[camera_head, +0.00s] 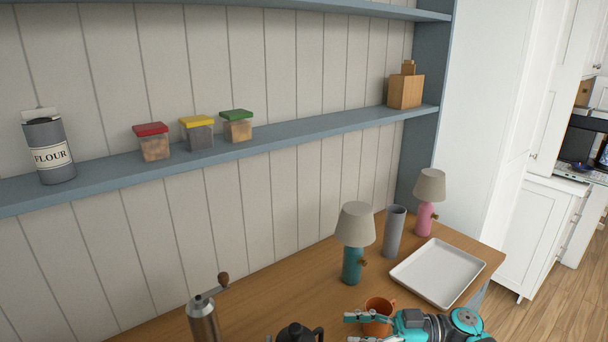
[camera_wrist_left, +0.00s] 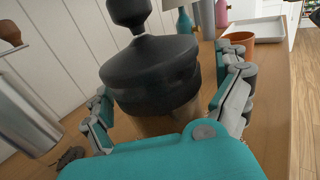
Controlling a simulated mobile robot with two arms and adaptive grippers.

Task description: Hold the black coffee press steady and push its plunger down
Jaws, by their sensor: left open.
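The black coffee press (camera_head: 297,335) stands on the wooden counter at the bottom edge of the head view, mostly cut off, with its handle on the right. In the left wrist view, the press (camera_wrist_left: 150,72) shows its wide dark lid, with the plunger knob (camera_wrist_left: 130,12) above it on a short neck. My left gripper (camera_wrist_left: 168,105) is open, with one finger on each side of the press; contact cannot be told. Its palm hides the lower press. My right gripper (camera_head: 356,328) is open and empty, right of the press, its fingers pointing left.
An orange mug (camera_head: 378,308) stands close by my right gripper. A grinder (camera_head: 204,320) stands left of the press. A teal lamp (camera_head: 353,245), a grey cylinder (camera_head: 395,233), a pink lamp (camera_head: 426,205) and a white tray (camera_head: 438,272) are farther back right.

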